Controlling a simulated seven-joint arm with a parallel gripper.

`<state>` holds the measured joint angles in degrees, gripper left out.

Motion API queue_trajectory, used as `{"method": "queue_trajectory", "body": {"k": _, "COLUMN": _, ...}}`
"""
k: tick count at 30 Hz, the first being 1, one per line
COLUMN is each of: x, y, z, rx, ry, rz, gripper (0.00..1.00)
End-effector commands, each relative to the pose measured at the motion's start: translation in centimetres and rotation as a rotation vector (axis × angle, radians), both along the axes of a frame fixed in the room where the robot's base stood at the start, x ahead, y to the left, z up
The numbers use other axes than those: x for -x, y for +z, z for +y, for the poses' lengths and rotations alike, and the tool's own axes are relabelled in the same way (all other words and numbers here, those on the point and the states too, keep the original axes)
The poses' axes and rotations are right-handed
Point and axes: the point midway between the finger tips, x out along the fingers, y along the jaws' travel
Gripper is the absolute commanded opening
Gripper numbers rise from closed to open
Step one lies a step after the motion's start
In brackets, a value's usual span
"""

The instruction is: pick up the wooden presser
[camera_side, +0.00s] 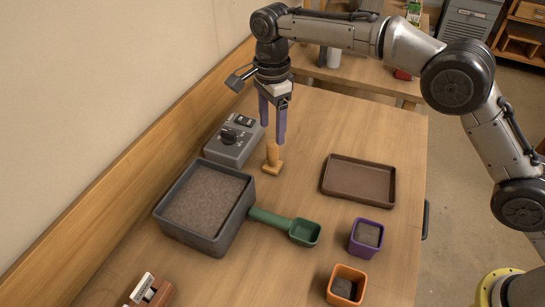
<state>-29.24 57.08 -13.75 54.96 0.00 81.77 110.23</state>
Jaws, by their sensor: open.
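The wooden presser (272,160) stands upright on the table, a small light-brown block with a narrower handle on a wider base. It is just right of the grey control box and behind the right rear corner of the grey bin. My gripper (273,140) points down directly over the presser, with its two purple fingers open. The fingertips are at about the height of the presser's handle top in the picture. I cannot tell whether they touch it or straddle it.
A grey bin (162,213) of brown granules stands left of centre, with a green scoop (304,232) beside it. A grey control box (233,141) is close left of the presser. A brown tray (358,179), purple cup (366,238) and orange cup (346,286) stand right.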

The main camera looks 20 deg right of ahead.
Motion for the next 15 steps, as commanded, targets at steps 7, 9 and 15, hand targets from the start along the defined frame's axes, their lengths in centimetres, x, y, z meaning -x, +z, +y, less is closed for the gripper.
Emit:
{"method": "queue_trajectory", "body": {"k": 7, "x": 0.0, "y": -2.3, "z": 0.0, "rx": 0.0, "ry": 0.0, "rz": 0.0, "gripper": 0.71}}
{"method": "queue_trajectory", "body": {"k": 9, "x": 0.0, "y": -2.7, "z": 0.0, "rx": 0.0, "ry": 0.0, "rz": 0.0, "gripper": 0.71}}
{"method": "queue_trajectory", "body": {"k": 15, "x": 0.3, "y": -5.4, "z": -0.1, "rx": 0.001, "ry": 0.0, "rz": 0.003, "gripper": 0.71}}
